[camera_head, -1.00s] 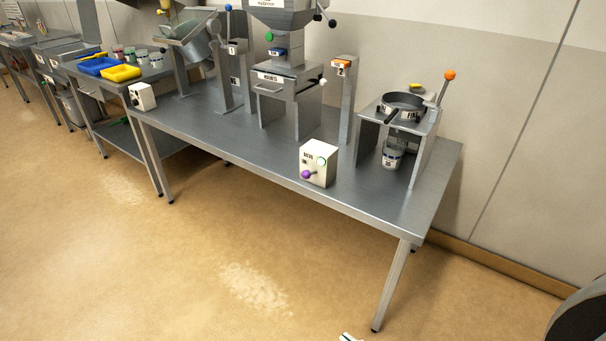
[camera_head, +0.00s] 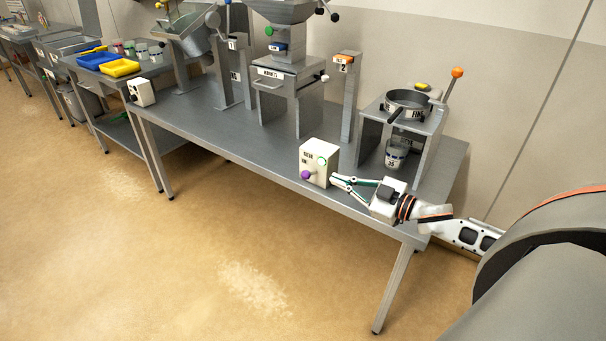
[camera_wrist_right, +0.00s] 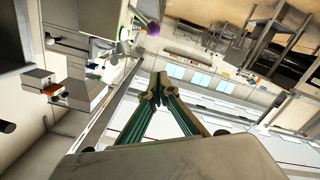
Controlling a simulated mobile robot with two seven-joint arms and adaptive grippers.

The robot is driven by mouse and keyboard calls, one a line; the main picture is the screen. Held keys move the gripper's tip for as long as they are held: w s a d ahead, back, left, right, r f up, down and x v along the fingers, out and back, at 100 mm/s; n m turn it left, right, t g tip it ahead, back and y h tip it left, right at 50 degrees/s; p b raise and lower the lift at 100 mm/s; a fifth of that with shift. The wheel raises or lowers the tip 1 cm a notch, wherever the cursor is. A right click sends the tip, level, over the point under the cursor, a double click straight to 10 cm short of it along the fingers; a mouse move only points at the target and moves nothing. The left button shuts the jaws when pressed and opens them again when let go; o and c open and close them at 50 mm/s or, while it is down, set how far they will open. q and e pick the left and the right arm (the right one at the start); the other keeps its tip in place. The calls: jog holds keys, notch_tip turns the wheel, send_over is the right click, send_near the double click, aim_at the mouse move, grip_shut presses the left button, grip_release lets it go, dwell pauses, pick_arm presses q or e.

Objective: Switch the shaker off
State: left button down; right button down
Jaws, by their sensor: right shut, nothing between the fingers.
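A white control box (camera_head: 315,160) stands at the front edge of the steel table. It has a purple knob (camera_head: 306,175) low on its front, a round green-rimmed part (camera_head: 323,161) and a small dark label that seems to read "SIEVE ON". The purple knob (camera_wrist_right: 152,28) also shows at the top of the right wrist view. My right gripper (camera_head: 333,181) is shut and empty, just right of the box with its fingertips pointing at it. In the wrist view its fingertips (camera_wrist_right: 160,88) are together, apart from the knob. My left gripper is not in view.
A stand with a round pan (camera_head: 407,101) marked "FINE" and an orange-tipped lever (camera_head: 457,73) is at the table's right end, a jar (camera_head: 396,155) beneath. A hopper stand (camera_head: 290,80) and post 2 (camera_head: 348,95) stand behind the box. Floor in front is clear.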

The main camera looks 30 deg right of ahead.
dwell(0.3)
send_over(310, 174)
jog(key=s+a, duration=0.2)
jog(key=s, duration=0.2)
pick_arm(q)
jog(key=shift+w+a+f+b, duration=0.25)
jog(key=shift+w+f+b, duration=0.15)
jog(key=shift+b, duration=0.65)
pick_arm(e)
jog(key=shift+w+d+f, duration=0.15)
jog(key=shift+w+f, duration=0.1)
jog(key=shift+f, duration=0.4)
jog(key=shift+w+d+f, duration=0.1)
jog(key=shift+w+f, duration=0.2)
jog(key=shift+f, duration=0.4)
jog(key=shift+w+d+f, duration=0.15)
jog(key=shift+w+f, duration=0.1)
jog(key=shift+f, duration=0.4)
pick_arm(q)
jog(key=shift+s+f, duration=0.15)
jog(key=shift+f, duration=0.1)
pick_arm(e)
jog(key=shift+f, duration=0.1)
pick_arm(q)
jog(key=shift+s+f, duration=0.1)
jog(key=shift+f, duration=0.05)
pick_arm(e)
jog(key=shift+s+a+f+n, duration=0.1)
jog(key=shift+a+f+n, duration=0.1)
jog(key=shift+n, duration=0.2)
